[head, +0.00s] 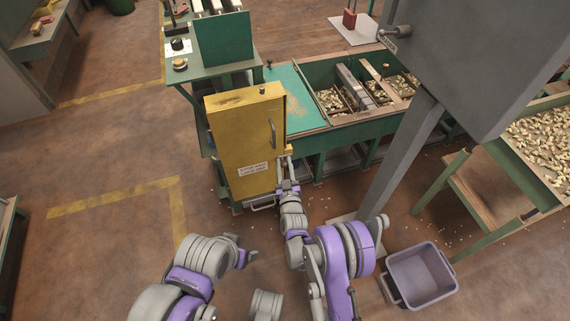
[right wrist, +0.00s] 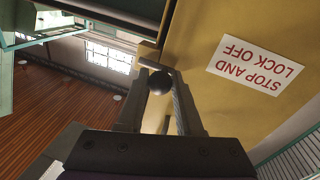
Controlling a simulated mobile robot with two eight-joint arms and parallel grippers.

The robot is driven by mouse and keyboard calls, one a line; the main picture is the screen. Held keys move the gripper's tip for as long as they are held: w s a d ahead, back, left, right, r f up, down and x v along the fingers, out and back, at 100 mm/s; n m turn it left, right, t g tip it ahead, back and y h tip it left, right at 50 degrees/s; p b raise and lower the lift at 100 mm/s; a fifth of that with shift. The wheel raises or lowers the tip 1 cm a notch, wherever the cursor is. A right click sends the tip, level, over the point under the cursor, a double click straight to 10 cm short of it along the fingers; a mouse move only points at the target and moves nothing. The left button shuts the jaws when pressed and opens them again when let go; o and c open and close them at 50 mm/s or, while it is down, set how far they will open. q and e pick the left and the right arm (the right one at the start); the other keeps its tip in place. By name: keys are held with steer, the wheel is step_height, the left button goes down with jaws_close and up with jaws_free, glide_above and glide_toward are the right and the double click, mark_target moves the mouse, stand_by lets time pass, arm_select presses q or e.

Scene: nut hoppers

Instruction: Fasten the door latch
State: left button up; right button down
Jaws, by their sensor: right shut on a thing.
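The yellow door (head: 236,130) of a cabinet stands upright and looks closed, with a vertical bar handle (head: 272,135) near its right edge. My right gripper (head: 288,163) is at the cabinet's right edge, below the handle. In the right wrist view its fingers (right wrist: 160,90) are shut on the latch's round black knob (right wrist: 158,82), beside the yellow panel. The rest of the latch is mostly hidden by the fingers, so I cannot tell its position. My left gripper (head: 250,257) is low in front of the cabinet, apart from it; its fingers are too small to read.
A white sign (head: 253,169) is on the door. Green hoppers with nuts (head: 335,99) stand behind on the right. A grey post (head: 400,155) carries a large grey box (head: 470,60). A grey bin (head: 421,274) is at the lower right. The floor to the left is clear.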

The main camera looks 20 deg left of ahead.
steer(key=c, duration=0.6)
jaws_free()
steer(key=shift+a, duration=0.1)
steer(key=shift+s+f, duration=0.1)
